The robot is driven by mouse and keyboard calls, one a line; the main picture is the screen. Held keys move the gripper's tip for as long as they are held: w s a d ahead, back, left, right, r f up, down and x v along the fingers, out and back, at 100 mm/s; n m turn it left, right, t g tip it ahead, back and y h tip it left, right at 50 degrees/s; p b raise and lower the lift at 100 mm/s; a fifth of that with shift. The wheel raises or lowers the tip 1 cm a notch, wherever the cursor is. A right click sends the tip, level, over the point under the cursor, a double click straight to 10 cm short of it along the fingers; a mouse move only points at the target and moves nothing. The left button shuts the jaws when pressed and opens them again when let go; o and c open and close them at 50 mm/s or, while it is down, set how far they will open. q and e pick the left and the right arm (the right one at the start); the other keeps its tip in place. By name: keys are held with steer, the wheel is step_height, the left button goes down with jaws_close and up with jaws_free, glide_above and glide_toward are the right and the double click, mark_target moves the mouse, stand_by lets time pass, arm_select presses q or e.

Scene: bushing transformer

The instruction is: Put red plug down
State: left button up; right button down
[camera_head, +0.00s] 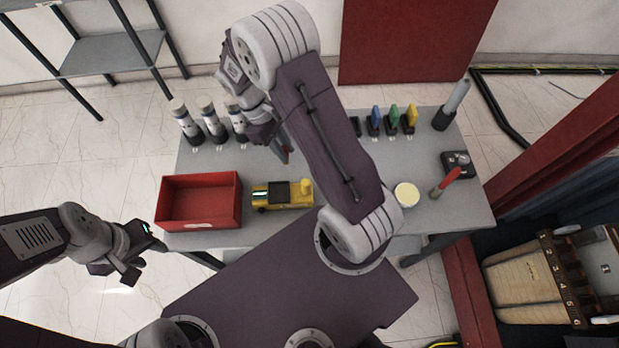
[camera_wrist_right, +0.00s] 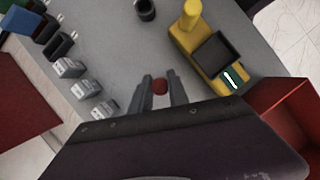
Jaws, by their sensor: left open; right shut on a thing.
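My right gripper (camera_wrist_right: 160,98) is shut on the red plug (camera_wrist_right: 160,87); only a small red end shows between its fingers. In the head view my right gripper (camera_head: 284,152) points down over the middle of the grey table (camera_head: 225,160), behind the yellow device. Whether the plug touches the table is unclear. An empty-looking black holder (camera_head: 355,126) stands beside blue (camera_head: 375,120), green (camera_head: 393,120) and yellow (camera_head: 410,119) plugs in black holders at the back. My left gripper (camera_head: 134,264) is open and empty, off the table's left front.
A red bin (camera_head: 199,222) and a yellow device (camera_head: 292,195) stand at the table's front. Three white-and-grey cylinders (camera_head: 210,124) stand at the back left. A cream round lid (camera_head: 406,194), a red-handled item (camera_head: 446,181) and a dark box (camera_head: 457,165) are at right.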

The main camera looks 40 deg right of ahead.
steer(key=s+d+r+n+t+h+p, duration=0.2)
steer(key=s+d+r+n, duration=0.45)
steer(key=d, duration=0.35)
steer(key=shift+n, duration=0.25)
steer(key=w+a+f, duration=0.2)
steer(key=a, duration=0.1)
steer(key=w+a+f, duration=0.2)
steer(key=w+a, duration=0.1)
steer(key=w+a+f, duration=0.2)
steer(key=a, duration=0.1)
steer(key=shift+w+a+f, duration=0.2)
steer(key=shift+a+f, duration=0.05)
steer(key=shift+a, duration=0.05)
step_height(320, 180, down, 4)
steer(key=shift+s+r+b, duration=0.1)
steer(key=shift+b, duration=0.2)
steer(key=shift+f, duration=0.2)
steer(key=c, duration=1.3)
jaws_free()
steer(key=shift+o, duration=0.2)
